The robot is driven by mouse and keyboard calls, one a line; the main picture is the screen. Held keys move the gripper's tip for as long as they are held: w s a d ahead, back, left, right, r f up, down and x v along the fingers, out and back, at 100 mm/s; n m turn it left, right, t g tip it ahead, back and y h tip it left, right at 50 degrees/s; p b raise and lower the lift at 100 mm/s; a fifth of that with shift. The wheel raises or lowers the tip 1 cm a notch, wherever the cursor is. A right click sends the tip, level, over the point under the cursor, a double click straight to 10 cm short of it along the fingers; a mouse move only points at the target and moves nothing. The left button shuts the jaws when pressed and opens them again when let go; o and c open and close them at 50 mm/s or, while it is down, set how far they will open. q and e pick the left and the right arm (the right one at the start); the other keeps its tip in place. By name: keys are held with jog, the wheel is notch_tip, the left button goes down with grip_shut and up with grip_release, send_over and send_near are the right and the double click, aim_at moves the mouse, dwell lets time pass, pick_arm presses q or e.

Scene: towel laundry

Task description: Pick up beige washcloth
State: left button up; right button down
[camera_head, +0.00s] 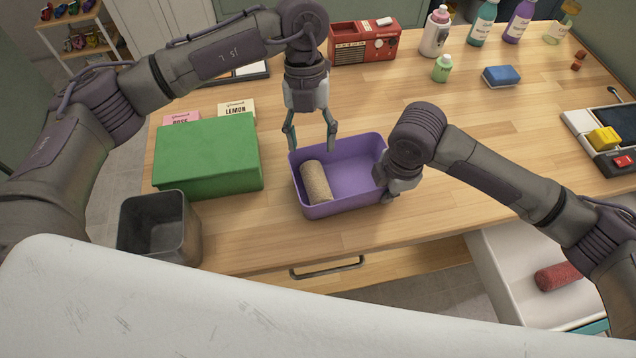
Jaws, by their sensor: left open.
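The beige washcloth (316,181) is rolled up and lies in the left part of the purple bin (368,145) on the wooden table. My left gripper (312,143) points down over the back left of the bin, behind the washcloth. Its two fingers are spread with nothing between them. My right gripper (396,191) is at the bin's right wall. Its fingers are mostly hidden by its own wrist, so I cannot tell whether it grips the rim.
A green box (208,155) stands left of the bin, with a dark square container (156,228) before it. A red radio (364,42) and several bottles stand behind. A red roll (558,275) lies in a white drawer lower right.

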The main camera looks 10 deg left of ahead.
aim_at(315, 178)
pick_arm(q)
jog(key=n, duration=0.3)
jog(key=shift+w+a+r+g+h, duration=0.1)
jog(key=shift+w+a+g+h, duration=0.1)
jog(key=shift+w+g+h, duration=0.1)
jog(key=shift+n, duration=0.6)
jog(key=x, duration=0.6)
jog(key=shift+d, duration=0.1)
jog(key=shift+x, duration=3)
jog(key=shift+w, duration=0.2)
pick_arm(e)
jog(key=shift+d, duration=0.1)
pick_arm(q)
jog(key=c, duration=0.8)
jog(key=shift+o, duration=0.2)
notch_tip(315, 178, up, 10)
